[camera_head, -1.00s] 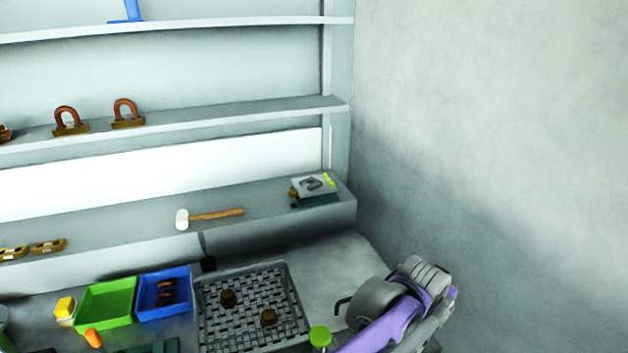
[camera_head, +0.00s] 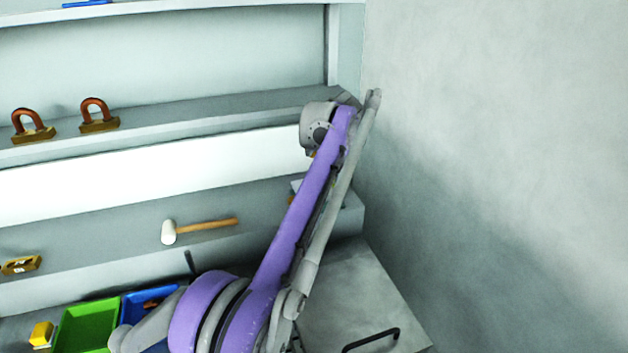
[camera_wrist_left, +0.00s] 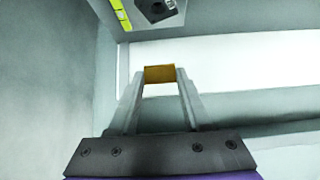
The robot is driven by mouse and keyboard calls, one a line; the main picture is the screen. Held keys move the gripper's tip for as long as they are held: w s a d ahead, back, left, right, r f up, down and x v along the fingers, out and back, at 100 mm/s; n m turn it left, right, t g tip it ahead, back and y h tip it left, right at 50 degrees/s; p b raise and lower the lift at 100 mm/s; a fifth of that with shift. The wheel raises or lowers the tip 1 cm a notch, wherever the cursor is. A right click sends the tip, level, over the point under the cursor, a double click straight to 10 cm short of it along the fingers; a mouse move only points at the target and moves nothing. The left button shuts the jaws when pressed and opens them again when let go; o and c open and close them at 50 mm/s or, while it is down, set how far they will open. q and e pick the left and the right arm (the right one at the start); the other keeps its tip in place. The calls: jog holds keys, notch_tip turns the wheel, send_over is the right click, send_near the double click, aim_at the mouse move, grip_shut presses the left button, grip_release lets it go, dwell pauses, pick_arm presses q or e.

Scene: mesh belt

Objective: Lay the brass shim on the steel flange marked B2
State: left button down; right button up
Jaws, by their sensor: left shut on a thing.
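My left gripper (camera_wrist_left: 160,73) is shut on the brass shim (camera_wrist_left: 159,74), a small gold-brown piece between its fingertips in the left wrist view. Above them in that picture, apart from the shim, is part of a grey plate (camera_wrist_left: 178,18) with a dark shape and a yellow-green label; I cannot read a B2 mark. In the head view my purple arm reaches up across the shelves and hides most of this plate; only a sliver (camera_head: 296,186) shows beside it. The gripper itself is mostly hidden there. My right gripper is not in view.
A mallet (camera_head: 200,228) lies on the lower shelf, left of my arm. Copper-coloured U-shaped pieces (camera_head: 97,112) stand on the middle shelf. A green tray (camera_head: 88,325) and a blue tray (camera_head: 133,304) are at lower left. A bare wall (camera_head: 500,150) stands at right.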

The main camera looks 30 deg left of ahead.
pick_arm(q)
notch_tip(320, 180, down, 9)
jog(key=shift+s+b, duration=0.1)
jog(key=shift+b, duration=0.65)
jog(key=shift+f, duration=0.3)
jog(key=shift+s, duration=0.1)
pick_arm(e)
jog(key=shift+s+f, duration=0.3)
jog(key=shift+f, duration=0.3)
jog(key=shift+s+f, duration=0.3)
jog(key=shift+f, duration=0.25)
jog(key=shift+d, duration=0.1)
pick_arm(q)
jog(key=shift+f, duration=0.5)
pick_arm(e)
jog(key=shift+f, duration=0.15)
pick_arm(q)
jog(key=shift+c, duration=1.7)
grip_release()
